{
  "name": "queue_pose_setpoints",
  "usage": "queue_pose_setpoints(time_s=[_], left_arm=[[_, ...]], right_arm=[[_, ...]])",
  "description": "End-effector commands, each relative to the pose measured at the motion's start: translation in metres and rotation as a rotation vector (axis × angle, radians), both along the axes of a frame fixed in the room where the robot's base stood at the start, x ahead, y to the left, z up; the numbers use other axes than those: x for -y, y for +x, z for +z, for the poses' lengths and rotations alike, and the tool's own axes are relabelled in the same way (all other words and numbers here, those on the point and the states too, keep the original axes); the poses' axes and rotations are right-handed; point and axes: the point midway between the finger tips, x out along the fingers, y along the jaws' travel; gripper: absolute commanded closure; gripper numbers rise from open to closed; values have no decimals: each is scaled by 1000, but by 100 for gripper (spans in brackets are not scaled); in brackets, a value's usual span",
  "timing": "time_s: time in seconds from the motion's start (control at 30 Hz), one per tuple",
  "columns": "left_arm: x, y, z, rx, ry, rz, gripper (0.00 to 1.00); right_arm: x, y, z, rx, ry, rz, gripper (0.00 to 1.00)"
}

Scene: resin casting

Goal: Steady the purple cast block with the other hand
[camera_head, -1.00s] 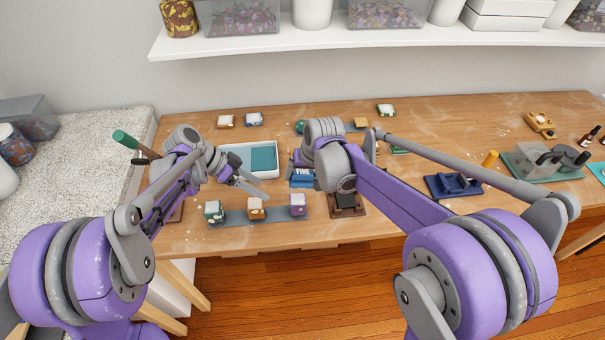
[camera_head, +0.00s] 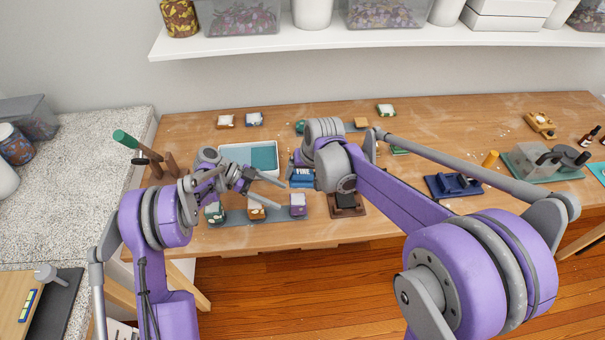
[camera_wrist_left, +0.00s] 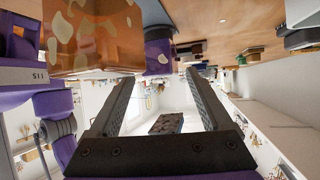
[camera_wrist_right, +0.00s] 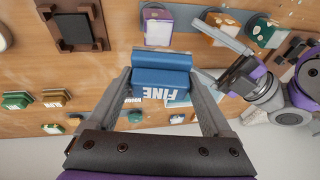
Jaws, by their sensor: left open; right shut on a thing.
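The purple cast block (camera_head: 298,205) with a pale top stands at the right end of a grey-blue strip (camera_head: 235,220); it also shows in the right wrist view (camera_wrist_right: 157,30) and the left wrist view (camera_wrist_left: 158,56). My left gripper (camera_head: 281,195) is open and empty, its fingers pointing at the purple block from the left, short of it and above the orange block (camera_head: 256,210). My right gripper (camera_wrist_right: 160,78) is shut on a blue block marked FINE (camera_wrist_right: 160,84), held just behind the purple block; in the head view its fingers are mostly hidden by my arm.
A green block (camera_head: 214,213) stands at the strip's left end. A white tray (camera_head: 225,157) with a teal pad lies behind. A brown stand with a dark pad (camera_head: 346,210) is right of the purple block. The table front is clear.

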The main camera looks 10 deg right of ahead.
Motion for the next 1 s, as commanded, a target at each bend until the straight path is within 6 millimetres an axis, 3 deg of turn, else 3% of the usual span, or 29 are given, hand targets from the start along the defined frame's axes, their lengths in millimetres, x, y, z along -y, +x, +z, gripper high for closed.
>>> queue_pose_setpoints(time_s=[0.43,0.9,0.93,1.0], left_arm=[[50,-16,-29,-1,1,0,18],[59,-18,-34,-1,1,2,18],[59,-18,-34,-1,1,2,19],[59,-18,-33,-1,1,2,32]], right_arm=[[0,0,0,0,0,0,60],[0,0,0,0,0,0,60],[0,0,0,0,0,0,60],[0,0,0,0,0,0,60]])
